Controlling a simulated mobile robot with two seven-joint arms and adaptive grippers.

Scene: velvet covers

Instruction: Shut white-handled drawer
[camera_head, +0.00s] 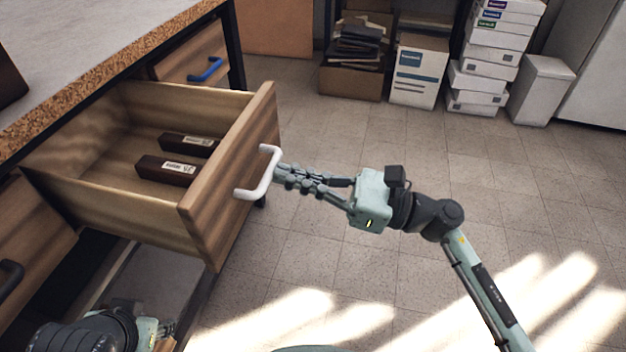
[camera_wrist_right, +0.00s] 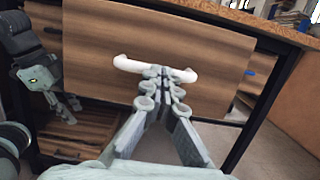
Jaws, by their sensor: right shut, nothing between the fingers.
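The drawer with the white handle (camera_head: 264,176) stands pulled out from under the desk, its wooden front (camera_head: 222,200) facing right. Two dark labelled boxes lie inside it, a nearer one (camera_head: 166,171) and a farther one (camera_head: 190,144). My right gripper (camera_head: 281,174) is shut and empty, its fingertips right at the handle. In the right wrist view the fingertips (camera_wrist_right: 163,76) overlap the middle of the white handle (camera_wrist_right: 132,65); I cannot tell whether they touch. My left gripper (camera_head: 150,335) shows partly at the bottom left; its fingers are unclear.
A blue-handled drawer (camera_head: 207,70) sits behind, and a black-handled one (camera_head: 10,275) in front. The grey desk top (camera_head: 90,40) has a rough edge. Boxes (camera_head: 418,75) and a white bin (camera_head: 541,88) stand at the back. The tiled floor (camera_head: 400,270) at right is clear.

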